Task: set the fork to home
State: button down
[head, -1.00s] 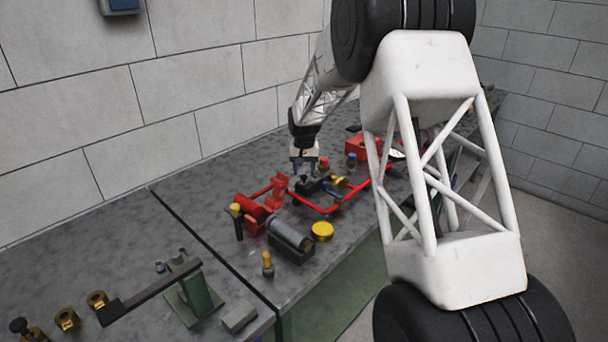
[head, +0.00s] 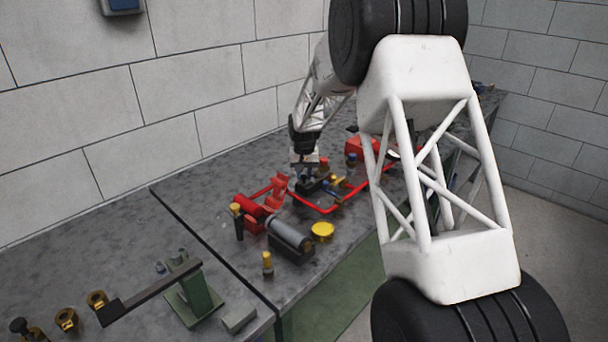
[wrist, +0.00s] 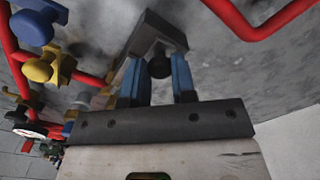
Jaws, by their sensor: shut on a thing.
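My gripper (head: 305,174) is low over the far bench, among the red pipework. In the wrist view my gripper (wrist: 158,68) has its two blue fingers shut on a dark round knob (wrist: 158,64). A dark grey angled piece (wrist: 152,24) with two arms spreads around the knob and the fingertips; it may be the fork, but I cannot tell for sure. In the head view my gripper hides most of this spot, and only a dark block (head: 318,187) shows beside it.
Red pipe (head: 325,211) runs in front of my gripper. Blue (wrist: 32,27) and yellow (wrist: 40,68) valve handles stand close at left in the wrist view. A grey cylinder (head: 290,235), a yellow cap (head: 322,230) and a green stand (head: 193,297) are nearer.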

jog(key=shift+w+d, duration=1.6)
jog(key=shift+d, duration=0.05)
jog(key=c, duration=0.9)
grip_release()
jog(key=shift+c, duration=0.2)
jog(key=shift+r, duration=0.15)
notch_tip(320, 180, up, 8)
jog(key=shift+f, duration=0.2)
